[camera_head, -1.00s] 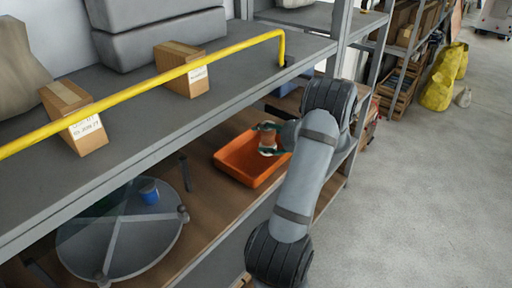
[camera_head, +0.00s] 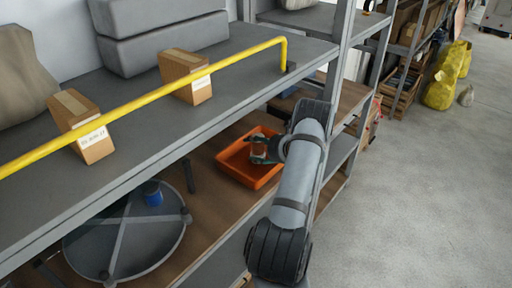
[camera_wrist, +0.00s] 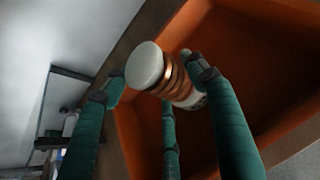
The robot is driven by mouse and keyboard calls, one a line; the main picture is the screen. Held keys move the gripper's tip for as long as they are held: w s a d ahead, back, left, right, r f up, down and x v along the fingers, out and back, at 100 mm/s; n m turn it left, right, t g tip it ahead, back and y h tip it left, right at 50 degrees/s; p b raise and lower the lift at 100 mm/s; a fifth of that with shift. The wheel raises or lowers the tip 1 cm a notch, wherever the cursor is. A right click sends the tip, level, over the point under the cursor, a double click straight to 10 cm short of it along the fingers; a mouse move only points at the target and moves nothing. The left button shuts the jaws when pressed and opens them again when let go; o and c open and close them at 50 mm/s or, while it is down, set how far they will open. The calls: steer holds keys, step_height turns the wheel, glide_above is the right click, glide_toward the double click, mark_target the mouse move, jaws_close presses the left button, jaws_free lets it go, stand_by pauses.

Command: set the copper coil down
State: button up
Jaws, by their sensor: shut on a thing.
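The copper coil (camera_wrist: 176,81) is a spool with a pale round end and copper windings, seen large in the wrist view. My gripper (camera_wrist: 160,85), with green fingers, is shut on it. In the head view, the coil (camera_head: 258,149) and my gripper (camera_head: 264,150) are at the orange tray (camera_head: 249,182) on the lower shelf. The tray's orange floor and walls also fill the right of the wrist view (camera_wrist: 270,50). The coil is tilted in the wrist view. I cannot tell whether it touches the tray floor.
A round grey turntable (camera_head: 128,240) with a blue cup-like object (camera_head: 153,196) stands on the lower shelf at left. The upper shelf (camera_head: 130,106), with a yellow rail (camera_head: 140,104) and cardboard boxes (camera_head: 186,77), overhangs it. Bare wooden shelf (camera_head: 215,215) lies in front of the tray.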

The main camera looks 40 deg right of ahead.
steer(key=o, duration=1.6)
steer(key=shift+o, duration=0.5)
steer(key=b+v, duration=0.2)
steer(key=v, duration=1)
